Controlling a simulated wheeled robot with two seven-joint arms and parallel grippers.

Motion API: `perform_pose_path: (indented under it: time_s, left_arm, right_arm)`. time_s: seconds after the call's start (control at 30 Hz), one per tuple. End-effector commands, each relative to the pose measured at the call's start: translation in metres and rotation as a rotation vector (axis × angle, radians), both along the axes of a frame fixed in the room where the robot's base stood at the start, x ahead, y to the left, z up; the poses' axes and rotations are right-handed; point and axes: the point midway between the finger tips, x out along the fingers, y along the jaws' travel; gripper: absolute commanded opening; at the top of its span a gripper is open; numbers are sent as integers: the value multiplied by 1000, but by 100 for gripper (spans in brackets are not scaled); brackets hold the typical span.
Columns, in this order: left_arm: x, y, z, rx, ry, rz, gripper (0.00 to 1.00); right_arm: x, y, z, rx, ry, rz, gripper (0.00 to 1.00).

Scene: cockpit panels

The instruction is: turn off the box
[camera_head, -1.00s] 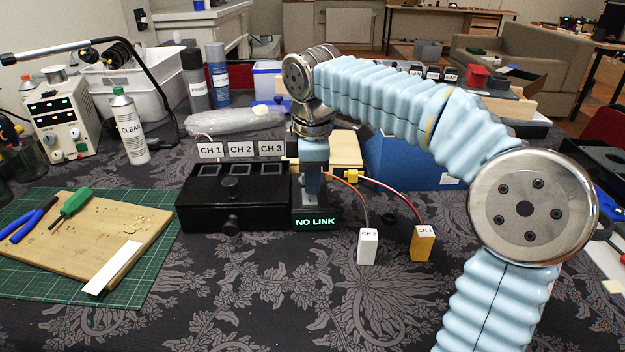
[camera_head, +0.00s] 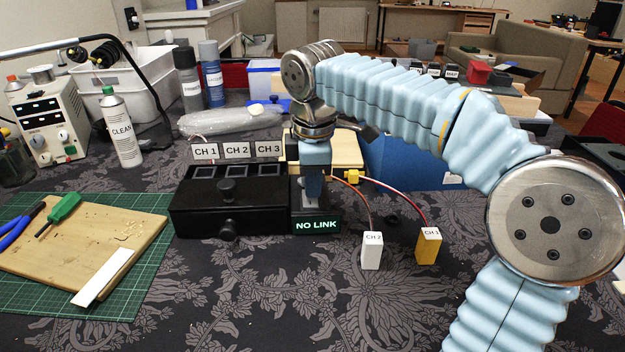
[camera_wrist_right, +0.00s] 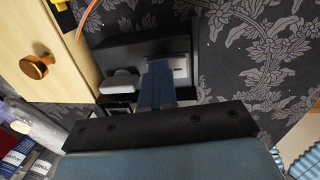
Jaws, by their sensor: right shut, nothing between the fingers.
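The black box (camera_head: 200,218) stands on the dark patterned cloth, with CH 1, CH 2 and CH 3 labels above its slots and a round knob on its front. At its right end a smaller black unit shows green "NO LINK" text (camera_head: 316,226). My right gripper (camera_head: 314,200) points down at the top of that unit, its fingers closed and empty. In the right wrist view the closed fingers (camera_wrist_right: 158,68) are at a light grey plate (camera_wrist_right: 181,68) on the unit, partly covering it; contact cannot be told. My left gripper is not in view.
A white CH 2 block (camera_head: 371,252) and a yellow CH 1 block (camera_head: 428,247) stand to the right, with cables running behind the unit. A blue case (camera_head: 400,165) and a wooden box (camera_head: 345,146) stand behind. A cutting board (camera_head: 90,245) lies at left. The front cloth is clear.

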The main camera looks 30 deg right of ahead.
Motion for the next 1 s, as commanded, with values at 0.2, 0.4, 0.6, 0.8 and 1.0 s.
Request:
perform_pose_path:
  time_s: [0.2, 0.4, 0.6, 0.8, 1.0]
  left_arm:
    - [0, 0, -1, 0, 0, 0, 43]
    - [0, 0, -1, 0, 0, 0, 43]
    - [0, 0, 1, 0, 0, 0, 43]
    - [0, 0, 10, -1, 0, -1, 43]
    - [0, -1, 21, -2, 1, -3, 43]
  right_arm:
    - [-8, 5, 0, 1, 6, 2, 0]
    - [-8, 4, 1, 1, 4, 1, 0]
    - [-8, 5, 8, 0, 1, 1, 0]
    - [-12, 7, 45, 1, 0, 2, 0]
    - [-17, 10, 91, 3, 2, 2, 0]
